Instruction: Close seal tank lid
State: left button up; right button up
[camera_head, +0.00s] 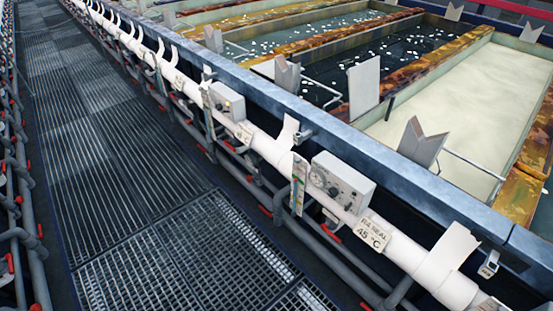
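A tank (478,95) filled with pale, cream-coloured, opaque liquid lies at the right, and its surface is open to view. A sign (375,232) reading roughly "R4 SEAL 45 °C" hangs on the white pipe in front of it. I cannot tell any part for certain as the tank's lid. An upright grey plate (364,88) stands at the tank's left front corner. Neither of my grippers is in view.
A blue-grey beam (350,135) and a white pipe (270,150) run along the tanks' front. A control box (342,183) and grey V-notched brackets (422,142) stick up there. Darker tanks (390,50) lie behind. The grated walkway (130,170) is clear; pipes with red valves (22,180) line its left.

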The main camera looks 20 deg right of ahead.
aim_at(364, 78)
jog(key=z, duration=0.3)
jog(key=i+j+z, duration=0.15)
jog(key=z, duration=0.3)
jog(key=i+j+z, duration=0.15)
jog(key=z, duration=0.3)
jog(key=j+z, duration=0.3)
jog(key=z, duration=0.15)
jog(key=i+j+z, duration=0.1)
jog(key=j+z, duration=0.15)
jog(key=z, duration=0.2)
